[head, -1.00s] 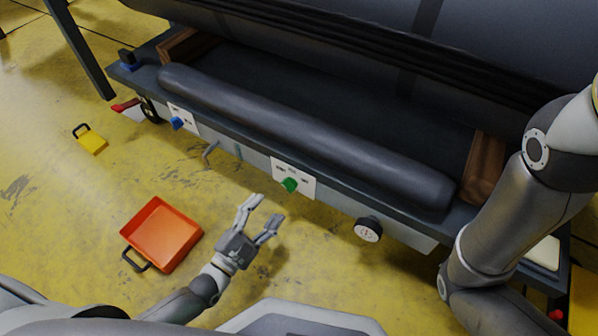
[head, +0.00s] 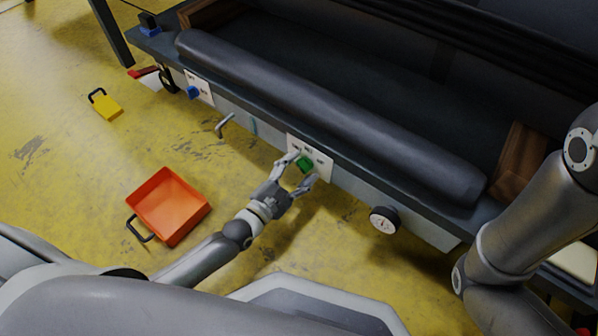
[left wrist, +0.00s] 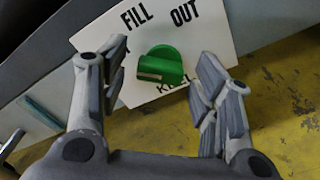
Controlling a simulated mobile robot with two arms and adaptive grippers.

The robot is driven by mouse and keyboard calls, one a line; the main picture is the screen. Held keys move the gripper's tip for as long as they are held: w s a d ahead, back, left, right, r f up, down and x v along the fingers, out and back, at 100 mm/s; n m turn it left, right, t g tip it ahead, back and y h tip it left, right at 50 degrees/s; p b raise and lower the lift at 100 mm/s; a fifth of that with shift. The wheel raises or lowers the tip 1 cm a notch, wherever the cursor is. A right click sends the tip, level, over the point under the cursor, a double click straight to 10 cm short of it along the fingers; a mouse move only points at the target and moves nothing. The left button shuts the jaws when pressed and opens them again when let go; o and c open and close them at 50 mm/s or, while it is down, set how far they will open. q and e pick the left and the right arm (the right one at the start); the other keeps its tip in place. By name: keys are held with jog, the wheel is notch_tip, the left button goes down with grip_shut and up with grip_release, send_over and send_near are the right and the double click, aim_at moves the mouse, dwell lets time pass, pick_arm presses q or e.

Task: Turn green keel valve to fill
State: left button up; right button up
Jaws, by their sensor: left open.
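The green keel valve (head: 305,163) is a knob on a white label plate (head: 325,167) on the front of the grey bench. In the left wrist view the green knob (left wrist: 161,66) sits between my open fingers, with a pale mark at its left end. The plate (left wrist: 215,30) reads "FILL" above the knob and "OUT" to the right; the word below is partly hidden. My left gripper (head: 303,170) is open with its fingers either side of the knob; I cannot tell whether they touch it. My right gripper is out of view.
A blue knob (head: 193,92) on another plate and a round gauge (head: 384,220) are on the bench front. A grey tube (head: 330,118) lies along the bench top.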

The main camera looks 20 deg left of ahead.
pick_arm(q)
jog(key=c, duration=1)
jog(key=shift+r, duration=0.1)
jog(key=shift+c, duration=0.2)
